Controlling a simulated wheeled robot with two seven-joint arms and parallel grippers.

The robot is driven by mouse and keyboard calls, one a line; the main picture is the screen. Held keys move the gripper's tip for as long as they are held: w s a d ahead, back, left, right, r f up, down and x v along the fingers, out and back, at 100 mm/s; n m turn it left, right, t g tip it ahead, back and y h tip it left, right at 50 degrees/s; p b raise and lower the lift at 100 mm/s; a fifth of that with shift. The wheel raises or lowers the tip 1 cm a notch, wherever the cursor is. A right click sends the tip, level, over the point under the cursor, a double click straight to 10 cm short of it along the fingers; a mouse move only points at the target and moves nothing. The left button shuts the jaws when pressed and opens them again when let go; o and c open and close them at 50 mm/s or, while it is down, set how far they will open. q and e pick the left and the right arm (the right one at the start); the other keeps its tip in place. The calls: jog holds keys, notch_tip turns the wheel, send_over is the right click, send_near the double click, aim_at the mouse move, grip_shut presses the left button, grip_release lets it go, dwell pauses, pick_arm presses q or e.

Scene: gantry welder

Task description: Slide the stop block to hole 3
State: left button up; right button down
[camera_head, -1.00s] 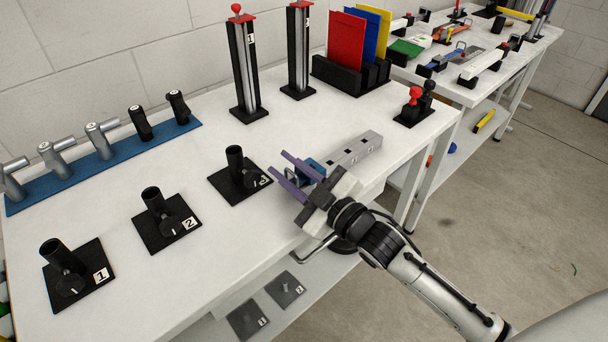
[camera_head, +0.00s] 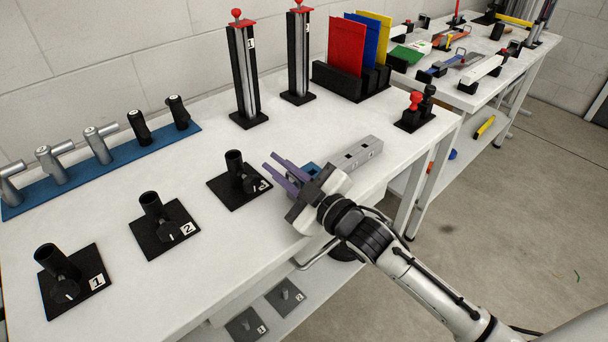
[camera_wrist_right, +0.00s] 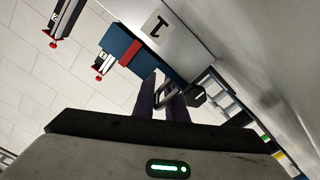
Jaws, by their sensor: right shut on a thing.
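The grey rail (camera_head: 362,151) with dark square holes lies near the front edge of the white table. The blue stop block (camera_head: 312,169) shows at its left end, partly hidden by my gripper. In the right wrist view a blue block with a red band (camera_wrist_right: 125,48) sits against a pale part marked 1 (camera_wrist_right: 165,27). My right gripper (camera_head: 277,170) is at the rail's left end, its purple fingers pointing left. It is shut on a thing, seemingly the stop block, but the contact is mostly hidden. My left gripper is out of view.
Black stands marked 1 (camera_head: 72,278) and 2 (camera_head: 165,225), and a third stand (camera_head: 238,182), are left of my gripper. Two upright posts (camera_head: 245,75) and a rack of coloured panels (camera_head: 350,75) stand behind. Clear tabletop lies between the posts and the rail.

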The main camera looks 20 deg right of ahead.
jog(key=shift+w+d+r, duration=0.1)
jog(key=shift+w+d, duration=0.2)
jog(key=shift+d, duration=0.45)
jog(key=shift+w+d+r, duration=0.1)
jog(key=shift+w+d, duration=0.15)
jog(key=shift+d, duration=0.5)
jog(key=shift+w+d+r, duration=0.1)
jog(key=shift+w+d, duration=0.2)
jog(key=shift+d, duration=0.45)
jog(key=shift+w+d, duration=0.4)
jog(key=shift+d, duration=0.65)
jog(key=shift+w+d, duration=0.4)
jog(key=shift+d, duration=0.7)
jog(key=shift+w+d, duration=0.4)
jog(key=shift+d, duration=0.75)
jog(key=shift+r, duration=0.1)
jog(key=shift+p, duration=0.35)
jog(key=c, duration=1.4)
grip_release()
jog(key=shift+c, duration=0.2)
jog(key=shift+f, duration=0.25)
